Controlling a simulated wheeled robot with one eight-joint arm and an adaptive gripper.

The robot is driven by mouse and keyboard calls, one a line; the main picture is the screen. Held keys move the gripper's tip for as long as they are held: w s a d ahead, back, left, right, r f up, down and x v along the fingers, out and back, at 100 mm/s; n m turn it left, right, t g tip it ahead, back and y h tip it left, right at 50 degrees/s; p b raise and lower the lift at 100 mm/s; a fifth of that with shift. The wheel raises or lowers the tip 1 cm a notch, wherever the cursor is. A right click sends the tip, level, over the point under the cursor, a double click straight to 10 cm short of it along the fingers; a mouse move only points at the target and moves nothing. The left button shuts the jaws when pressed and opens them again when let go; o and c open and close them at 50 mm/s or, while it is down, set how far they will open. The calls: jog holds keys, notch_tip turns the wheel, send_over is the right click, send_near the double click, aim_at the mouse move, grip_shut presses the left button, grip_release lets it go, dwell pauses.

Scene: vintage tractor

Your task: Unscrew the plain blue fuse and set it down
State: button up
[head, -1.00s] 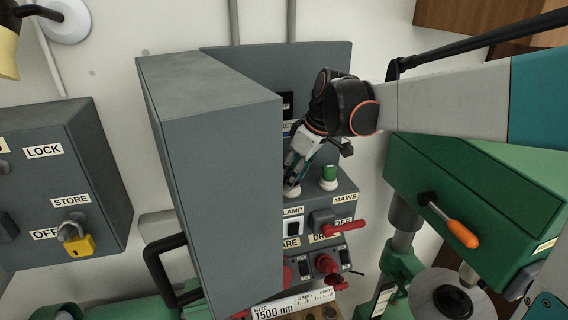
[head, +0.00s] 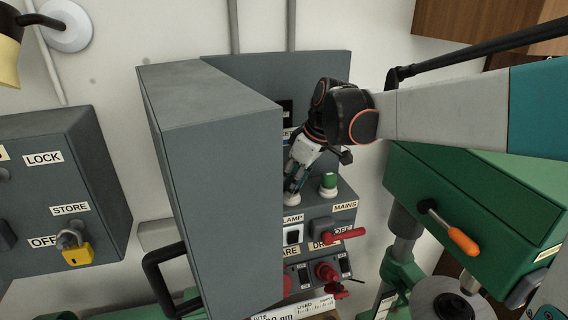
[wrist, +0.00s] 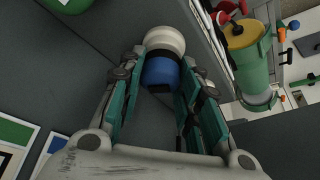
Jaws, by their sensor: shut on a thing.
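The blue fuse (wrist: 160,73) shows in the wrist view between the two fingers of my gripper (wrist: 156,98), which is shut on it. A white round base (wrist: 165,40) is at the fuse's far end; I cannot tell whether fuse and base are apart. In the head view my gripper (head: 292,191) points down at a white base (head: 291,200) on the grey fuse panel, and its fingers hide the blue fuse. A green fuse (head: 328,181) stands upright in a white base just to the right.
A grey cabinet door (head: 222,190) stands close left of my gripper. Below are a lamp switch (head: 293,234), a red mains handle (head: 345,235) and a red knob (head: 326,271). A green machine with an orange-handled lever (head: 462,241) is at the right. A yellow padlock (head: 78,254) hangs far left.

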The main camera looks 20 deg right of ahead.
jog(key=shift+n, duration=0.9)
jog(key=shift+g+y, duration=0.3)
jog(key=shift+n, duration=0.9)
jog(key=shift+d, duration=0.1)
jog(key=shift+n+g, duration=0.5)
jog(key=shift+n, duration=0.2)
jog(key=shift+n+y, duration=0.3)
jog(key=shift+n+g, duration=0.3)
jog(key=shift+n, duration=0.4)
